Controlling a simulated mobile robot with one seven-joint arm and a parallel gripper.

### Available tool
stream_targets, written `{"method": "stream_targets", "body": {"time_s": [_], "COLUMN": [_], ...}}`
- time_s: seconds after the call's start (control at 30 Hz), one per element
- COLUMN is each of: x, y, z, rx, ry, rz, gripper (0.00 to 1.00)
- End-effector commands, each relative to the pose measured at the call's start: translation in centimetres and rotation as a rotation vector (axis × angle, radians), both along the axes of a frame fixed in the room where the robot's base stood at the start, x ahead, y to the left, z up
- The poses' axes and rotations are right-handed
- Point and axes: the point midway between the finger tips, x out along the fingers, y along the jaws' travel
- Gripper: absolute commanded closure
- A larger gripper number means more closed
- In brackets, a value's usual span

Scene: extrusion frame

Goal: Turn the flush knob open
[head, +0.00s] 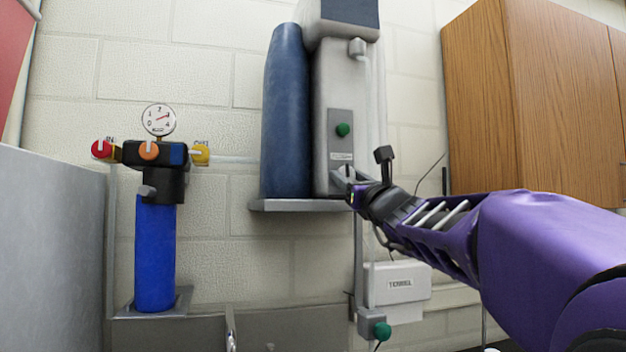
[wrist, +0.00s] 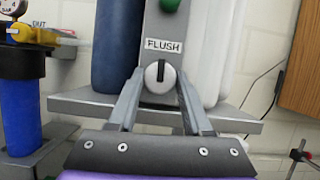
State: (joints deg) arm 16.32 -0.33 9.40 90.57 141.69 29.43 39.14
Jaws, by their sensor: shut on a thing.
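The flush knob (wrist: 154,84) is a round pale knob with a dark upright bar across its face. It sits under the FLUSH label (wrist: 164,46) at the bottom of a grey cabinet (head: 325,105). My gripper (wrist: 160,78) has one finger on each side of the knob and is shut on it. In the head view my gripper (head: 347,177) reaches in from the right at the cabinet's lower front and largely hides the knob.
A green knob (head: 343,130) is above on the cabinet. A dark blue cylinder (head: 285,110) stands beside it on a grey shelf (head: 298,205). A blue filter (head: 155,255) with coloured knobs is at left. A TERMINAL-like labelled white box (head: 398,284) and wooden cupboard (head: 510,110) are at right.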

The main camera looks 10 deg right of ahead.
Motion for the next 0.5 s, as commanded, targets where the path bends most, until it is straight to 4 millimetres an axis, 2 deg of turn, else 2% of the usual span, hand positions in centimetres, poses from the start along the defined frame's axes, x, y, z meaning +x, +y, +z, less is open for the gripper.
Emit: {"method": "stream_targets", "body": {"time_s": [0.27,0.5], "x": [0.02,0.07], "y": [-0.09,-0.26], "z": [-0.05,0.03], "rx": [-0.174,-0.395], "ry": [-0.036,-0.08], "rz": [0.001,0.001], "gripper": [1.0,1.0]}}
